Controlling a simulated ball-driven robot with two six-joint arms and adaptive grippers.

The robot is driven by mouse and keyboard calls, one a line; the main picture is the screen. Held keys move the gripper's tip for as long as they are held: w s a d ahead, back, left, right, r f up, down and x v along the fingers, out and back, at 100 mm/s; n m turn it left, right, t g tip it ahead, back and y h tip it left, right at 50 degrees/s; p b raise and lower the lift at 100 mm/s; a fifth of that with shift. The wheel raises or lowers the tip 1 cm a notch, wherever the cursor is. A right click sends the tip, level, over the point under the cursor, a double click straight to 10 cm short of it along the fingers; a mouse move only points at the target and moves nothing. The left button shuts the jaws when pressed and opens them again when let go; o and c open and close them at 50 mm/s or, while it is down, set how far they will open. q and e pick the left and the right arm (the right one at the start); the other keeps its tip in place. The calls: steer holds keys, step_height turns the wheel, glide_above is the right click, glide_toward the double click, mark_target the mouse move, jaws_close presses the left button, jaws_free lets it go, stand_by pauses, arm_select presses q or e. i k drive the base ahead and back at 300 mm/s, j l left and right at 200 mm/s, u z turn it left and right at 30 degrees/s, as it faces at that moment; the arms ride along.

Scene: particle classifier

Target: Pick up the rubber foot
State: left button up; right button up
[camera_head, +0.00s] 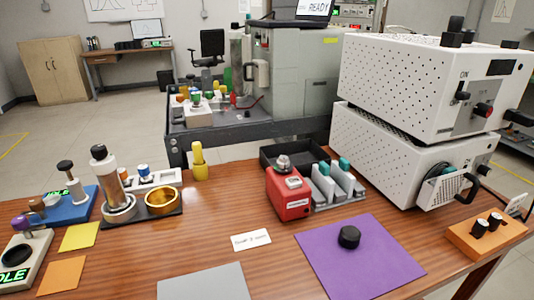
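A small black round piece (349,237), which looks like the rubber foot, sits on the purple mat (385,268) at the front right of the wooden table. It stands clear of other objects, with bare mat all around it. Neither of my grippers shows in the head view.
A red device (288,200) and a grey rack (338,197) with teal-capped pieces stand behind the mat. Two stacked white boxes (400,150) rise at the back right. An orange block (487,238) with black knobs is at the right edge. A grey mat (205,283) lies left.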

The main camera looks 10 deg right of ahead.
mark_target(469, 34)
steer(key=z, duration=1.5)
steer(key=u, duration=0.35)
steer(key=i+l+u, duration=0.1)
steer(key=u, duration=0.35)
steer(key=l+u, duration=0.6)
steer(key=u, duration=0.25)
steer(key=l+u, duration=0.25)
steer(key=u, duration=0.2)
